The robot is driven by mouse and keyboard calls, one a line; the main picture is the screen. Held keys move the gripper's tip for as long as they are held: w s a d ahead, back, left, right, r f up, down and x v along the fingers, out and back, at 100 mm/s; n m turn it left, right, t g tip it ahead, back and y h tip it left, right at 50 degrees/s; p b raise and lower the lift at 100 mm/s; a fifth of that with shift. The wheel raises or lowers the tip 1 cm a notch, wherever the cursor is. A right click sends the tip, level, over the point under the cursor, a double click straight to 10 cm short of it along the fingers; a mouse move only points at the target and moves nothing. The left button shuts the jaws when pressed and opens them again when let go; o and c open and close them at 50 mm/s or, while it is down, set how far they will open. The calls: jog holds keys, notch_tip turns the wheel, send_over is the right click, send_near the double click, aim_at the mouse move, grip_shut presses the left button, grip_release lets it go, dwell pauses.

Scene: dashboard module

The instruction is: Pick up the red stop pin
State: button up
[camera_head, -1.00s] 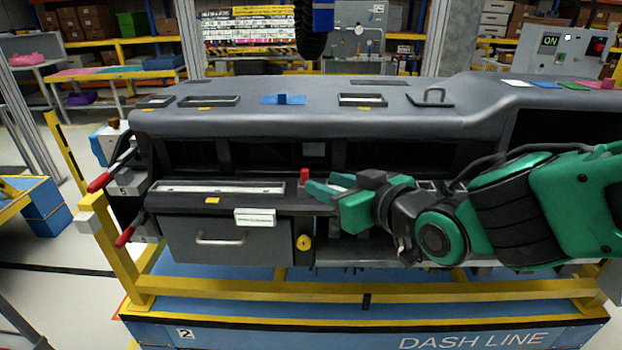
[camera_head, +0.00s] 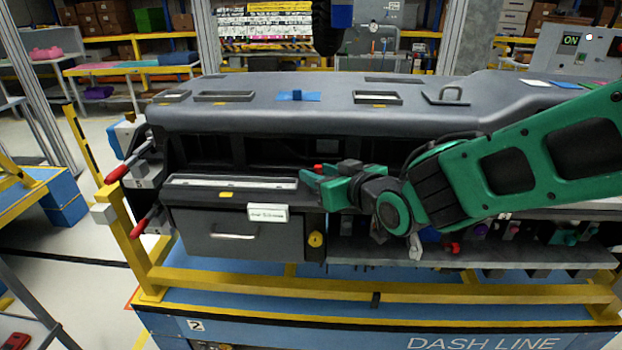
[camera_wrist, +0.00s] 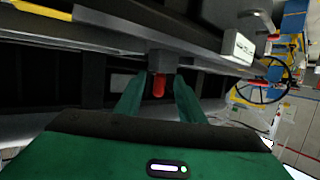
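The red stop pin (camera_head: 319,167) shows only its top in the head view, just behind my gripper's fingers. In the wrist view the red pin (camera_wrist: 158,86) hangs below a dark block, between the two green fingers in the picture. My gripper (camera_head: 312,181) points left at the right end of the dark ledge. In the wrist view my gripper (camera_wrist: 157,92) has its fingers apart, with gaps visible on both sides of the pin. Whether the pin is fully between the fingertips in depth is hard to tell.
A dark drawer (camera_head: 190,236) with a handle sits below the ledge, with a yellow knob (camera_head: 315,240) to its right. The dashboard top (camera_head: 330,117) overhangs the ledge. A lower shelf (camera_head: 480,250) with small parts lies under my arm.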

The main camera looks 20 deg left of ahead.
jog(key=shift+w+a, duration=0.2)
jog(key=shift+a, duration=0.05)
grip_shut()
jog(key=shift+r, duration=0.1)
